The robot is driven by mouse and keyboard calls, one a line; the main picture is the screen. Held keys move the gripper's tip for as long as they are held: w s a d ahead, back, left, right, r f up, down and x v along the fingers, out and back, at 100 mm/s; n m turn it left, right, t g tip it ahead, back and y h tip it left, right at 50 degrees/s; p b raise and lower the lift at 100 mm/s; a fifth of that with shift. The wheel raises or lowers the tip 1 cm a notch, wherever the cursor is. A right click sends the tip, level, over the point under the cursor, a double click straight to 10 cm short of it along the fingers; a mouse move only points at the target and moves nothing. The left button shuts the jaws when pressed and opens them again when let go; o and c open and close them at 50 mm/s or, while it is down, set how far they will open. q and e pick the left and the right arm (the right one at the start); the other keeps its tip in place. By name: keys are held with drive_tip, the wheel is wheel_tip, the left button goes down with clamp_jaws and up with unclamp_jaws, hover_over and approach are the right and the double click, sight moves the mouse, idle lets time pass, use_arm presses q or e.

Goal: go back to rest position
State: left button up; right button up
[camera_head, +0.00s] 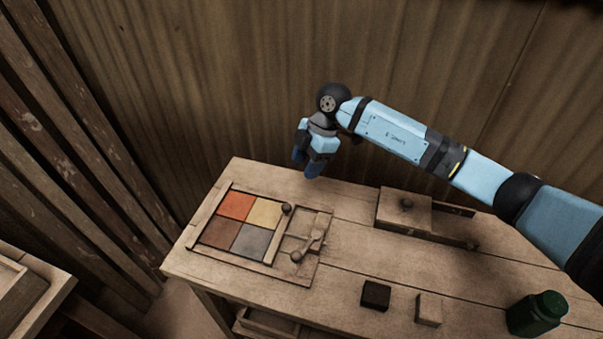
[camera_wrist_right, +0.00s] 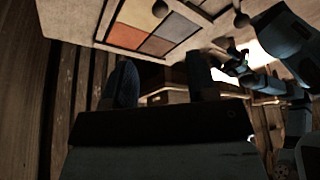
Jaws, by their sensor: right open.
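My right gripper (camera_head: 307,163) hangs over the back edge of the wooden table (camera_head: 345,275), with its blue fingers pointing down. In the right wrist view its two fingers (camera_wrist_right: 162,84) are apart with nothing between them. The tile press (camera_head: 274,258) lies below and to the left of it, apart from it. Its frame holds an orange, a yellow, a brown and a grey tile; they also show in the right wrist view (camera_wrist_right: 145,27). My left gripper is not seen in the head view, and I cannot make it out in the wrist view.
A wooden box with a knob (camera_head: 404,212) stands at the table's back right, under my right arm. A dark block (camera_head: 376,295), a light block (camera_head: 429,309) and a green jar (camera_head: 537,314) stand near the front. Plank walls (camera_head: 240,80) rise behind. Another wooden surface (camera_head: 45,300) is at lower left.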

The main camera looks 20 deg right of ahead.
idle(0.5)
drive_tip(key=s+a+r+t+y+p, duration=0.2)
drive_tip(key=s+a+t+y+p, duration=0.1)
drive_tip(key=s+a+y, duration=0.35)
drive_tip(key=s+a+r+t+y+p, duration=0.25)
drive_tip(key=s+a+y, duration=0.25)
drive_tip(key=a+y, duration=0.25)
drive_tip(key=s+d+f+m+t+h+p, duration=0.1)
drive_tip(key=s+d+f+m+t+h, duration=0.15)
drive_tip(key=d+m+t+h, duration=0.35)
drive_tip(key=s+d+f+m+t+h+p, duration=0.1)
drive_tip(key=d+f+m+t+h+p, duration=0.15)
drive_tip(key=m+t, duration=0.45)
drive_tip(key=s+d+f+m+g+h, duration=0.1)
drive_tip(key=s+d+f+g+h, duration=0.1)
drive_tip(key=s+f, duration=0.1)
drive_tip(key=s+d+f+m+g+h, duration=0.1)
drive_tip(key=s+d+f+g+h, duration=0.1)
drive_tip(key=s, duration=0.4)
drive_tip(key=s+d+f+m+g+h+p, duration=0.1)
drive_tip(key=s+d+f+m+g+h, duration=0.1)
drive_tip(key=s+f, duration=0.3)
drive_tip(key=shift+d+f+g+h, duration=0.35)
drive_tip(key=shift+d, duration=0.4)
